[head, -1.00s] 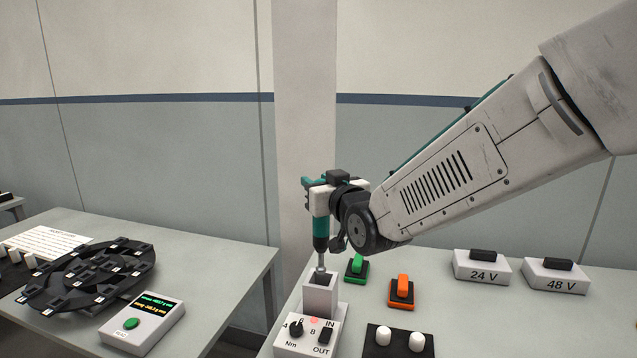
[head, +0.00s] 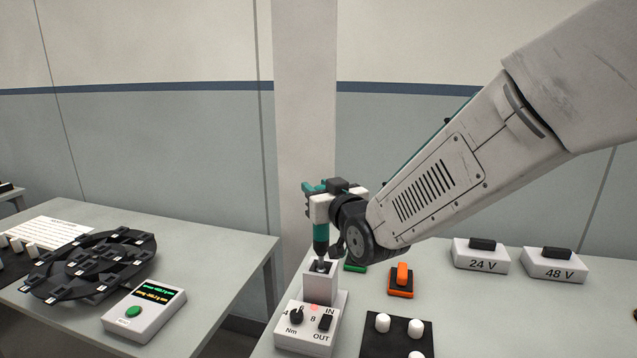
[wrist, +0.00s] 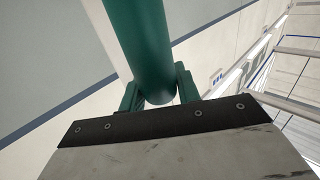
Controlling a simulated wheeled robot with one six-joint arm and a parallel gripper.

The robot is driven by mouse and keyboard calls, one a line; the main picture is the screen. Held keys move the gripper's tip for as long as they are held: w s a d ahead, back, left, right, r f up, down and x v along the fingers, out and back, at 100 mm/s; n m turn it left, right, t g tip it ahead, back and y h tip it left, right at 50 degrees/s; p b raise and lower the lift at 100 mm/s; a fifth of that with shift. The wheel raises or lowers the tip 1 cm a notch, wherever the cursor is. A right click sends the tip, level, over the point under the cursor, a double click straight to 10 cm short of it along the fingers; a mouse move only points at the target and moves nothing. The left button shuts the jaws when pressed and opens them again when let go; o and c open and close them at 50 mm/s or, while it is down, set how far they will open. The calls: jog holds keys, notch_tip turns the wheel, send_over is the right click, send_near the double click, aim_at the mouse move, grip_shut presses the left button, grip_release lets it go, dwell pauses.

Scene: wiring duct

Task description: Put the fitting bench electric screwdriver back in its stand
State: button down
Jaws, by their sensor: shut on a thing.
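The electric screwdriver (head: 320,232) is teal with a dark lower end and stands upright in my gripper (head: 322,205). My gripper is shut on its body; in the wrist view the teal body (wrist: 146,45) lies between the two teal fingers. The stand (head: 319,286) is a light grey box-shaped socket on a base with a knob, a switch and a red light. The screwdriver's lower tip is at the top opening of the stand, and its very end is hidden inside the opening.
Green (head: 355,267) and orange (head: 401,280) switches sit right of the stand. Boxes marked 24 V (head: 481,258) and 48 V (head: 553,267) stand farther right. A black plate with white knobs (head: 398,338) is in front. A left table holds a black round rack (head: 92,264) and a display box (head: 146,311).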

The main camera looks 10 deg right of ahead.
aim_at(325, 228)
jog(key=shift+f, duration=3.9)
jog(key=c, duration=0.9)
grip_release()
jog(key=shift+s, duration=0.1)
